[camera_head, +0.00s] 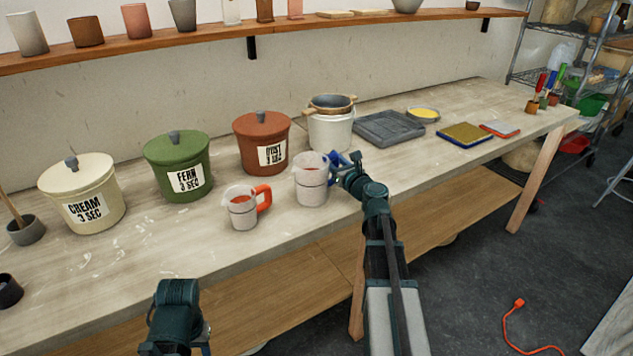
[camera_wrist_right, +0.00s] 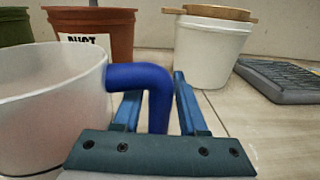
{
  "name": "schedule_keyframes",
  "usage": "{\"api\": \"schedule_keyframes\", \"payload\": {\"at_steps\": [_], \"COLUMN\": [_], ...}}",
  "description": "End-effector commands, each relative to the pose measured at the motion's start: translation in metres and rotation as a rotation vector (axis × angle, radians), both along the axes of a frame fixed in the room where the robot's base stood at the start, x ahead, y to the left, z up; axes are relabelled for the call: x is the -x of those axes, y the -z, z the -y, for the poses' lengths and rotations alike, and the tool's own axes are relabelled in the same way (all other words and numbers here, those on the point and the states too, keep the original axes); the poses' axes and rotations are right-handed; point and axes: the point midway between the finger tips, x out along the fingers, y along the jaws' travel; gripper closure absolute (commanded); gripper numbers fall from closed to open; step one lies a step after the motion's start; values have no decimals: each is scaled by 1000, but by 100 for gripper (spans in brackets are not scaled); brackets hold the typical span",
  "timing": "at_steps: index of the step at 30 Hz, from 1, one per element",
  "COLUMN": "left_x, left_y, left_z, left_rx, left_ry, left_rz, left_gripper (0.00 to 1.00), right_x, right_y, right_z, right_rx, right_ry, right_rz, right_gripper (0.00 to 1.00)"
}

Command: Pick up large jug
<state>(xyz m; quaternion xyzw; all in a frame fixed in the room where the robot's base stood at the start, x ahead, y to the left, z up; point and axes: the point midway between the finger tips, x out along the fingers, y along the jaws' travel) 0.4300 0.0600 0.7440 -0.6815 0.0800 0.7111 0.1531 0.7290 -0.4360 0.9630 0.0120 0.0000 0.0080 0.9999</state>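The large jug (camera_head: 311,181) is a pale, translucent cup with a blue handle (camera_wrist_right: 150,78). It stands upright on the workbench (camera_head: 270,262), left of my right gripper. In the right wrist view the jug body (camera_wrist_right: 45,105) fills the left side. My right gripper (camera_wrist_right: 158,105) has its two blue fingers apart, one on each side of the handle's downward part. A gap shows between the handle and the right finger; contact on the left side is unclear. Part of my left arm shows at the bottom of the head view, but its fingertips do not.
A smaller jug (camera_head: 242,212) with an orange handle stands left of the large jug. Behind are a rust bucket (camera_head: 250,130), green bucket (camera_head: 165,150), cream bucket (camera_head: 75,180) and white bucket (camera_head: 330,135). A grey tray (camera_head: 390,124) lies to the right.

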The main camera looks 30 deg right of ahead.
Motion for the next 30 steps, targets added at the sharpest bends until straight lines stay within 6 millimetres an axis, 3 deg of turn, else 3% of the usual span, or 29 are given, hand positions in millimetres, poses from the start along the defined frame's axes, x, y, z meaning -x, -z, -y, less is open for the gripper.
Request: {"api": "schedule_keyframes", "payload": {"at_steps": [1, 6, 7, 30], "left_x": [0, 0, 0, 0], "left_y": [0, 0, 0, 0], "left_z": [0, 0, 0, 0], "left_rx": [0, 0, 0, 0], "left_ry": [0, 0, 0, 0], "left_rz": [0, 0, 0, 0], "left_gripper": [53, 53, 53, 53], "right_x": [0, 0, 0, 0], "right_y": [0, 0, 0, 0], "right_z": [0, 0, 0, 0], "right_rx": [0, 0, 0, 0], "right_ry": [0, 0, 0, 0], "right_rz": [0, 0, 0, 0], "right_gripper": [67, 98, 100, 100]}}
